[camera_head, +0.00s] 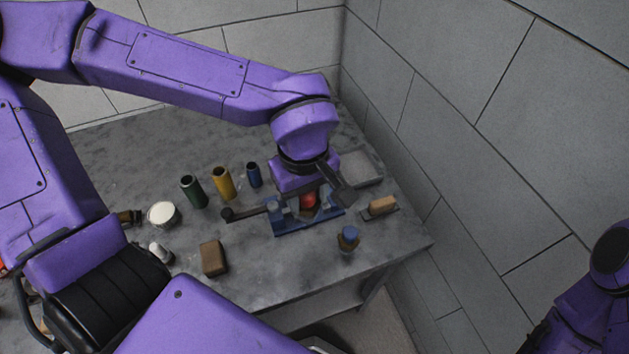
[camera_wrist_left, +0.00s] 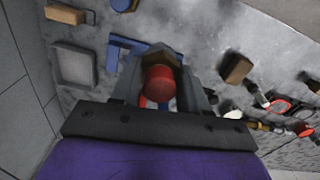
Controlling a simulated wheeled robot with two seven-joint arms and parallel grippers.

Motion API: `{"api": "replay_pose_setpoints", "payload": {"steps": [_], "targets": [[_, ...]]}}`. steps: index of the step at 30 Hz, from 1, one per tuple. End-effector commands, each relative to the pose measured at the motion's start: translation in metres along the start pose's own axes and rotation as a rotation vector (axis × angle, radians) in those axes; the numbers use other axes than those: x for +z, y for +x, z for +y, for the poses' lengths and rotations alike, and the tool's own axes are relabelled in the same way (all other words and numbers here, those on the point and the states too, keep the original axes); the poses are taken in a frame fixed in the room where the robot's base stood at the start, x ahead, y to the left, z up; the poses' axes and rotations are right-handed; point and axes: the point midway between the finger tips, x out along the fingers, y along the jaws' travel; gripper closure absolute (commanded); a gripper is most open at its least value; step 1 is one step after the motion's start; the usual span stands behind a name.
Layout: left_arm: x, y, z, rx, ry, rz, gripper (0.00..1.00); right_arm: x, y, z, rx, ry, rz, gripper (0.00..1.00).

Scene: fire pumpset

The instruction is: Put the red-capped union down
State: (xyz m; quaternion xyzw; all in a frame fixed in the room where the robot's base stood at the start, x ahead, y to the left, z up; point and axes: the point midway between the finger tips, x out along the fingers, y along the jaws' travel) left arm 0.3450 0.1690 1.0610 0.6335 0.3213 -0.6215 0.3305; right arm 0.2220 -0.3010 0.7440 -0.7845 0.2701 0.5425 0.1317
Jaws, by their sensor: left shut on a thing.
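The red-capped union (camera_head: 309,200) is at my left gripper (camera_head: 308,192), over the blue vise (camera_head: 294,228) on the grey bench. In the left wrist view, its red cap (camera_wrist_left: 158,83) faces the camera, with a brownish hex body (camera_wrist_left: 157,56) behind it. My left gripper (camera_wrist_left: 160,75) has a finger on each side of the union and is shut on it. The vise also shows in the left wrist view (camera_wrist_left: 118,46), partly hidden by the gripper. I cannot tell whether the union touches the vise. My right gripper is out of view.
A blue-capped fitting (camera_head: 348,238), a tan block on a dark base (camera_head: 383,206) and a grey tray (camera_head: 361,168) stand right of the vise. Green (camera_head: 193,191), yellow (camera_head: 223,183) and blue (camera_head: 254,175) cylinders stand left. A brown block (camera_head: 213,258) lies in front. Walls close the back and right.

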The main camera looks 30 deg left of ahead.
Motion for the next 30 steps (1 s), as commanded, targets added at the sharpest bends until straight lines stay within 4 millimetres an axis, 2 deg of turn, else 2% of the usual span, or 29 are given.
{"api": "replay_pose_setpoints", "payload": {"steps": [1, 4, 6, 10, 17, 22, 29, 30], "targets": [[-0.014, 0.003, 0.010, -0.008, -0.005, -0.002, 1.00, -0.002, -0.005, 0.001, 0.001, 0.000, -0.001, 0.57], [-0.040, 0.016, 0.026, -0.018, -0.005, -0.007, 1.00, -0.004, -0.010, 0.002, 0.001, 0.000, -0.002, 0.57], [-0.050, 0.034, 0.033, -0.024, -0.002, -0.010, 1.00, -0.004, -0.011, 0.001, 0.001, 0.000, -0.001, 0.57], [-0.068, 0.056, 0.043, -0.026, -0.002, -0.011, 1.00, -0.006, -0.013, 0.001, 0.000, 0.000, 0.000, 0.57], [-0.081, 0.075, 0.048, -0.022, -0.001, -0.010, 1.00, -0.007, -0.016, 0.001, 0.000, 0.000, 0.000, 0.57], [-0.084, 0.105, 0.050, -0.025, 0.000, -0.011, 1.00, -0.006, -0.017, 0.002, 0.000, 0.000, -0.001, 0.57], [-0.084, 0.110, 0.051, -0.020, -0.001, -0.011, 1.00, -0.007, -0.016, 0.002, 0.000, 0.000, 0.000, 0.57], [-0.084, 0.111, 0.050, -0.022, -0.001, -0.011, 0.53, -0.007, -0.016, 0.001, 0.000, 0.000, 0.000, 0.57]]}}
